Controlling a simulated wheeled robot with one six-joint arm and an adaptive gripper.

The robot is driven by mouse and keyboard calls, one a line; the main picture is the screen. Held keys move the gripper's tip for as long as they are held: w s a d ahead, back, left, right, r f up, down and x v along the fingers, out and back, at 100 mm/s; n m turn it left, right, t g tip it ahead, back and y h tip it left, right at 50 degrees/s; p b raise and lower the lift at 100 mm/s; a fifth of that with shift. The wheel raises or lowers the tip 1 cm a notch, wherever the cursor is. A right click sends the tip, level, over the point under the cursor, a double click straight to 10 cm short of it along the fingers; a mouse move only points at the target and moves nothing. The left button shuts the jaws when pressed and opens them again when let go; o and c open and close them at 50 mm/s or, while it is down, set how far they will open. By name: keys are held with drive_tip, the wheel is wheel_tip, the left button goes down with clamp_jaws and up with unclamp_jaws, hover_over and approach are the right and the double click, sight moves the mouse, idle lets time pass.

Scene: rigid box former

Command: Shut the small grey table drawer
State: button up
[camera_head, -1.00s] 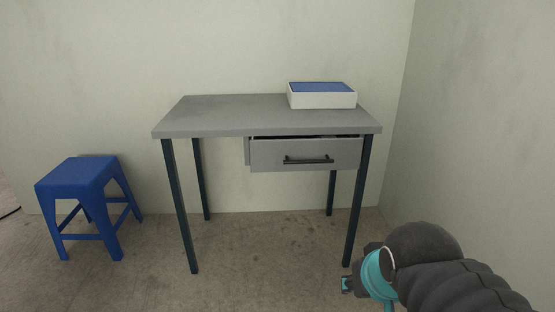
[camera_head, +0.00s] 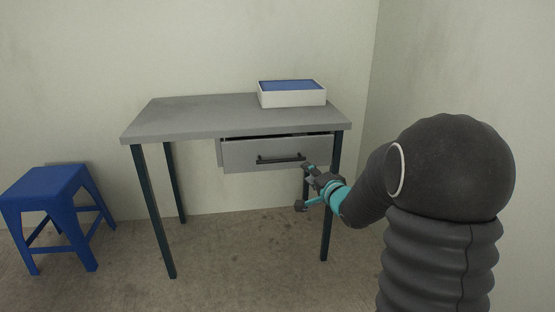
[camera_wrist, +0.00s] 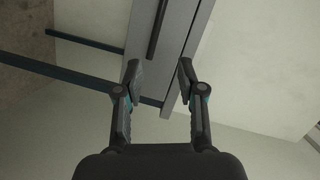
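The small grey drawer (camera_head: 250,155) hangs under the right part of the grey table (camera_head: 190,116). It stands partly open, with a dark gap along its top edge. A black bar handle (camera_head: 281,158) is on its front, and the handle also shows in the wrist view (camera_wrist: 157,28). My gripper (camera_head: 304,187) is just right of and below the handle in the head view, apart from it as far as I can tell. In the wrist view my gripper (camera_wrist: 158,66) has its two fingers spread, with nothing between them, and the drawer front (camera_wrist: 178,35) lies beyond the fingertips.
A white box with a blue top (camera_head: 291,94) sits on the table's back right. A dark table leg (camera_head: 331,215) stands close to my gripper. A blue stool (camera_head: 50,195) is at the left. A wall (camera_head: 450,80) bounds the right side.

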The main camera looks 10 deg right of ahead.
sight(281, 161)
drive_tip(key=w+a+f+y, duration=0.1)
drive_tip(key=w+a, duration=0.1)
drive_tip(key=w, duration=0.2)
drive_tip(key=w+a+m+y, duration=0.1)
drive_tip(key=w+a, duration=0.1)
drive_tip(key=w, duration=0.3)
drive_tip(key=w+a+f+y, duration=0.1)
drive_tip(key=w+a, duration=0.1)
drive_tip(key=w, duration=0.3)
drive_tip(key=shift+f+m+t+p, duration=0.3)
drive_tip(key=shift+p, duration=0.1)
clamp_jaws()
